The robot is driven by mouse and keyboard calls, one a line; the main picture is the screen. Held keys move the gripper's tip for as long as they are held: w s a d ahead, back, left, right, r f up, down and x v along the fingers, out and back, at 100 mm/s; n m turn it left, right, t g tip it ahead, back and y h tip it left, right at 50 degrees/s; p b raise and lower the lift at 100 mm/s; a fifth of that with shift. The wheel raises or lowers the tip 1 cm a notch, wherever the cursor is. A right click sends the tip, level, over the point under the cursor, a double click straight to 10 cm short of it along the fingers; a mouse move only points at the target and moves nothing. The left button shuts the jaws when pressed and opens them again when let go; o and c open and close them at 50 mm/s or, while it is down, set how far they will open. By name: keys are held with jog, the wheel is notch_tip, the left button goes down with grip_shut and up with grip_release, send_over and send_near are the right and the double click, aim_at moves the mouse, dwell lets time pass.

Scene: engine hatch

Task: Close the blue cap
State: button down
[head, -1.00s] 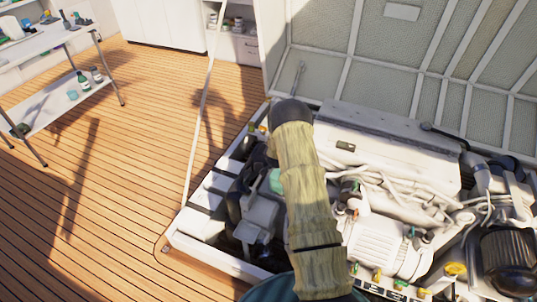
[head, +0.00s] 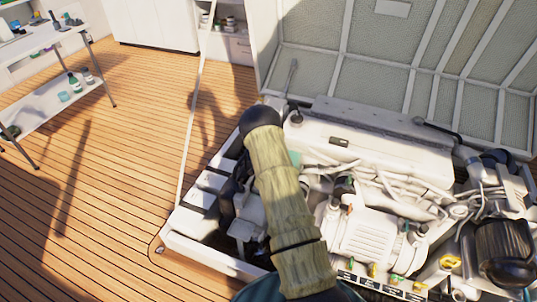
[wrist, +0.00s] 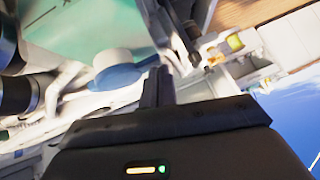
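The blue cap (wrist: 122,77) shows in the wrist view, left of my fingers. It is a rounded blue piece with a pale round part beside it and a blue tab reaching right toward my fingertips. Whether it is open or seated is not clear. My gripper (wrist: 158,72) has its dark fingers close together, with nothing seen between them, just right of the cap. A small gap seems to separate them from the tab, but contact cannot be ruled out. In the head view my arm hides the gripper and the cap.
The white engine (head: 385,150) fills the open hatch. The raised hatch lid (head: 350,65) stands behind it. White pipes (wrist: 65,85) and a teal surface (wrist: 85,25) lie near the cap. Wooden deck (head: 110,170) is clear at left, with a shelf table (head: 55,100) beyond.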

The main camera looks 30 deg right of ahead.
jog(key=shift+f, duration=0.15)
jog(key=shift+s+d+f, duration=0.2)
jog(key=shift+s+d, duration=0.1)
jog(key=shift+s, duration=0.15)
jog(key=shift+s+d+f, duration=0.2)
jog(key=shift+s+d, duration=0.05)
jog(key=shift+s, duration=0.15)
jog(key=shift+d, duration=0.1)
jog(key=r+p, duration=0.1)
jog(key=r, duration=0.1)
jog(key=r+p, duration=0.1)
jog(key=r, duration=0.1)
jog(key=shift+w+r, duration=0.2)
jog(key=shift+r, duration=0.15)
jog(key=s+a+r+p, duration=0.1)
jog(key=s+a+r, duration=0.3)
jog(key=a+r, duration=0.2)
jog(key=shift+r, duration=0.6)
jog(key=shift+a, duration=0.1)
